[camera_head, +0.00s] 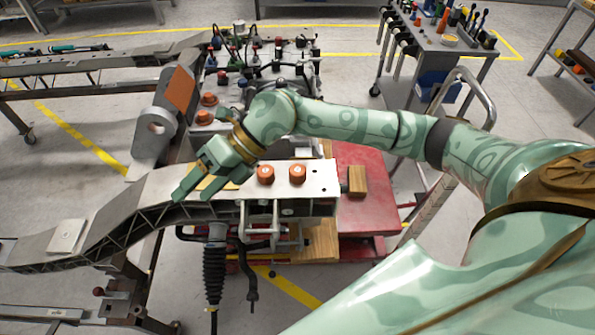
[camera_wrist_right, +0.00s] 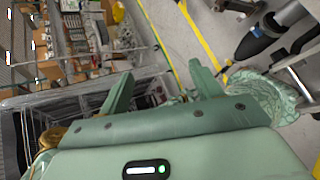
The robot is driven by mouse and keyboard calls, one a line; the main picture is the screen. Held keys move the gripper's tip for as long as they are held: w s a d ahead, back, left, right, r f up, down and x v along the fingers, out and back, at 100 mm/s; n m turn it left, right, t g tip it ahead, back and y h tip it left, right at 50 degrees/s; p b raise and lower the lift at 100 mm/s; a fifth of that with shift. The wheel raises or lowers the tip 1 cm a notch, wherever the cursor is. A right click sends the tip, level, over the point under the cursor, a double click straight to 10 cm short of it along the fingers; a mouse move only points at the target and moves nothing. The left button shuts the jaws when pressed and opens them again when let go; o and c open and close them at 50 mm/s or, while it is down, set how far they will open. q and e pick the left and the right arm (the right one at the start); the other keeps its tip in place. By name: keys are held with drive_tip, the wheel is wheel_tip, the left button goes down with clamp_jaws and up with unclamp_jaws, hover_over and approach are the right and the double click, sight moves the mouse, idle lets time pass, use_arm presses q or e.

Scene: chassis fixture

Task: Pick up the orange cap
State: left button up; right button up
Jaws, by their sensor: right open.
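Two orange caps, one on the left (camera_head: 265,174) and one on the right (camera_head: 298,172), sit upright side by side on the flat pale end of the chassis rail (camera_head: 322,178). Two more orange caps, a rear one (camera_head: 209,99) and a nearer one (camera_head: 204,118), stand further back. My right gripper (camera_head: 193,194) is over the rail, left of the front pair and apart from them. Its jaws are open and look empty; both fingers also show in the right wrist view (camera_wrist_right: 160,70). I cannot make out a cap there. My left gripper is out of view.
A red cart (camera_head: 368,205) with a wooden block (camera_head: 357,181) stands right of the rail end. A tilted grey bracket with an orange-brown patch (camera_head: 180,88) rises behind my gripper. A tool trolley (camera_head: 440,45) stands at the back right.

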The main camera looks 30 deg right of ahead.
drive_tip(key=w+d+f+m+h, duration=0.1)
drive_tip(key=w+d+f+h, duration=0.15)
drive_tip(key=d+h, duration=0.8)
drive_tip(key=m+h, duration=0.1)
drive_tip(key=m, duration=0.2)
approach(298, 170)
drive_tip(key=f+b, duration=0.1)
drive_tip(key=f, duration=0.3)
drive_tip(key=shift+w+d+f+b, duration=0.15)
drive_tip(key=shift+d+f+b, duration=0.1)
drive_tip(key=shift+b, duration=0.1)
drive_tip(key=f, duration=0.4)
drive_tip(key=f+b, duration=0.1)
drive_tip(key=f, duration=0.1)
drive_tip(key=shift+w+a, duration=0.1)
drive_tip(key=shift+a, duration=0.25)
drive_tip(key=shift+r, duration=0.1)
drive_tip(key=c, duration=1.3)
